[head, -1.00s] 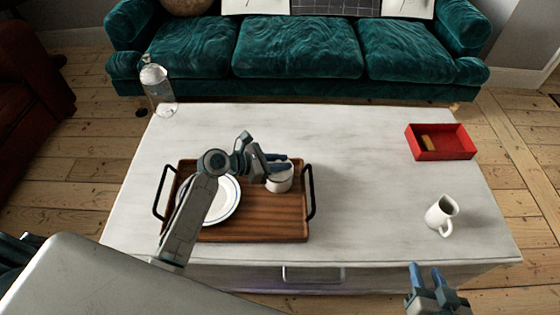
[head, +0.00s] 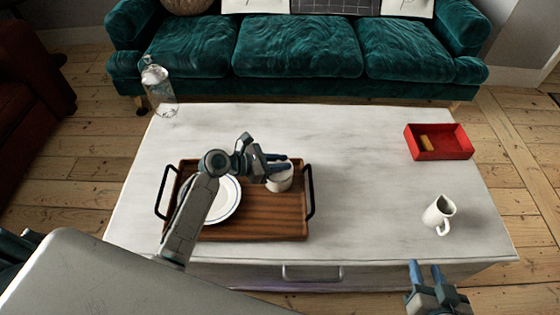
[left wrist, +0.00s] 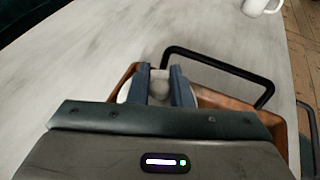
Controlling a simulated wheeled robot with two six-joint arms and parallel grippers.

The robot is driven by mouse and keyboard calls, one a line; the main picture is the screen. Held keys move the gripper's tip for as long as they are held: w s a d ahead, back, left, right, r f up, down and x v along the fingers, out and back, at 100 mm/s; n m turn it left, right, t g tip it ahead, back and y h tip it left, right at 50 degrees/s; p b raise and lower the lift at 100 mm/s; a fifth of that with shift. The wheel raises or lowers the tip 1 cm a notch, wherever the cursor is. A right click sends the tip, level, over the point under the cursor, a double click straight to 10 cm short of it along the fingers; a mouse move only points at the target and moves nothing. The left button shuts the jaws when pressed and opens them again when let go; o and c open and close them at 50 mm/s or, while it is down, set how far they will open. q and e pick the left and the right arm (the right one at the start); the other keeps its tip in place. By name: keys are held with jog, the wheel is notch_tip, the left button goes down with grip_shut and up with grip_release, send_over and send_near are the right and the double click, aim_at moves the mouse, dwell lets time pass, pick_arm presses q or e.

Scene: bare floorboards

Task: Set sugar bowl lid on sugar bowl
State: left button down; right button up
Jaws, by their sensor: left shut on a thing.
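The white sugar bowl (head: 280,183) stands on the right part of a wooden tray (head: 262,229). My left gripper (head: 279,163) is right over the bowl's top, with its fingers across it. In the left wrist view the left gripper (left wrist: 160,72) is shut on the pale round knob of the sugar bowl lid (left wrist: 159,88). The fingers hide most of the lid, and I cannot tell whether it touches the bowl's rim. My right gripper (head: 427,269) is open and empty, in front of the table's near edge at the right.
A white plate (head: 229,204) lies on the tray's left part, under my left arm. Black tray handles (head: 311,190) rise at both ends. A white jug (head: 438,215), a red box (head: 465,148) and a glass bottle (head: 159,90) stand apart on the white table (head: 370,180).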

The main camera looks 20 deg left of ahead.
pick_arm(q)
jog(key=shift+f, duration=0.55)
jog(key=c, duration=1.6)
grip_release()
jog(key=p+v, duration=0.2)
jog(key=shift+s+a+r, duration=0.2)
jog(key=shift+s+r, duration=0.05)
jog(key=p+v, duration=0.5)
jog(key=v, duration=0.3)
jog(key=shift+s+a, duration=0.1)
jog(key=shift+a, duration=0.05)
